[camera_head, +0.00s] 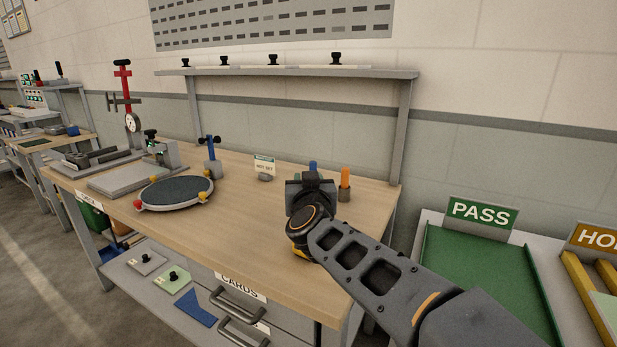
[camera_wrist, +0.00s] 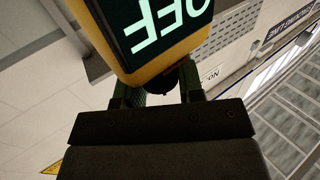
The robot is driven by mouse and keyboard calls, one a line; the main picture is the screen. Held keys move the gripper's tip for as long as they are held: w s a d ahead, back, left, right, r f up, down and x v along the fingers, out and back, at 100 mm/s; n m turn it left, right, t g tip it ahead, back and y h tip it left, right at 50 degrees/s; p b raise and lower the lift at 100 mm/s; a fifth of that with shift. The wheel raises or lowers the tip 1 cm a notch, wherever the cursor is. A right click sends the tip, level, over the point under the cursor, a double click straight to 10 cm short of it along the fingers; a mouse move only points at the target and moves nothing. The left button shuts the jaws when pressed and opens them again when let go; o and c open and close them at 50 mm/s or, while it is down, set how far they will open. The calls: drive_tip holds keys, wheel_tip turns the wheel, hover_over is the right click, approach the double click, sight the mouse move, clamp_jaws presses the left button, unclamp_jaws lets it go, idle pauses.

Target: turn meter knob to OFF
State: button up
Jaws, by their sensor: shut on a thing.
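The meter (camera_wrist: 101,23) shows close up at the top of the wrist view, with a yellow case and a dark screen. Its large pale letters read OFF, upside down and cut by the frame's top edge. My gripper (camera_wrist: 163,88) has its two dark fingers on either side of the dark meter knob (camera_wrist: 161,89) at the case's near edge, and is shut on it. The knob's pointer and marks are hidden. In the head view my gripper (camera_head: 311,190) is over the right part of the bench, and my wrist hides most of the meter.
The wooden bench (camera_head: 240,235) has free room left of my arm. A round dark plate (camera_head: 176,193) and a red stand (camera_head: 125,95) are further left. A green PASS tray (camera_head: 475,285) is at right.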

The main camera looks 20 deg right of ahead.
drive_tip(key=shift+f+m+g+h+p, duration=0.35)
drive_tip(key=shift+h+p, duration=0.25)
drive_tip(key=shift+p, duration=0.4)
idle(0.6)
drive_tip(key=o, duration=0.9)
drive_tip(key=shift+r, duration=0.2)
drive_tip(key=shift+o, duration=0.2)
drive_tip(key=shift+r, duration=0.1)
